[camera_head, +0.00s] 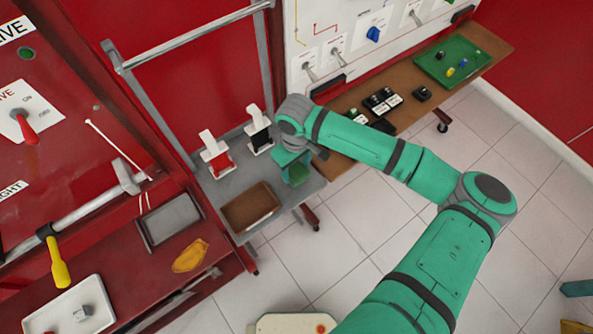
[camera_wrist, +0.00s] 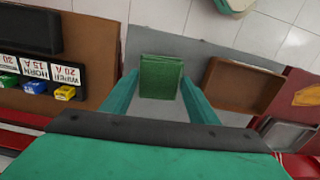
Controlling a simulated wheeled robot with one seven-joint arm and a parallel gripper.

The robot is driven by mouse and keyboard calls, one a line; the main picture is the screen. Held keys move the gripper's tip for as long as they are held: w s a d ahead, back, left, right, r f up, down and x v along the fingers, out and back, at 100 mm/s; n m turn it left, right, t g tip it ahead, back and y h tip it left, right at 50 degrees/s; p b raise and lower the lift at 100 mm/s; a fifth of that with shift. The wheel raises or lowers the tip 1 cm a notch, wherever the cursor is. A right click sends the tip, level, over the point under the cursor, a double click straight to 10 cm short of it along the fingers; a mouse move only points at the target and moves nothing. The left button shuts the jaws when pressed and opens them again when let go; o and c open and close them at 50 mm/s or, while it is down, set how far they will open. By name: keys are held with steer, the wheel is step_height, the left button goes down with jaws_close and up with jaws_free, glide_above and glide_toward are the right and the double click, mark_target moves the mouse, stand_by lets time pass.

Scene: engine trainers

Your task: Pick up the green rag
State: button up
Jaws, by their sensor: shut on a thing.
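The green rag (camera_wrist: 160,76) is a small, flat, folded green piece. In the wrist view it sits between the two fingers of my gripper (camera_wrist: 159,88), which are shut on it. In the head view the rag (camera_head: 297,174) shows just below my gripper (camera_head: 290,165), over the right part of the grey cart top (camera_head: 228,176). I cannot tell whether the rag touches the cart top or is held just above it.
A brown tray (camera_head: 250,207) lies on the cart, left of the rag. A brown bench (camera_head: 480,45) with fuses and a green tray (camera_head: 462,61) is at right. An orange cloth (camera_head: 190,255) lies at left.

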steer(key=s+a+r, duration=0.2)
steer(key=s+r, duration=0.2)
steer(key=s, duration=0.2)
steer(key=s+a+r, duration=0.3)
steer(key=s+r, duration=0.2)
steer(key=s, duration=0.1)
steer(key=shift+s+a+r, duration=0.25)
steer(key=shift+s, duration=0.15)
steer(key=shift+o, duration=0.5)
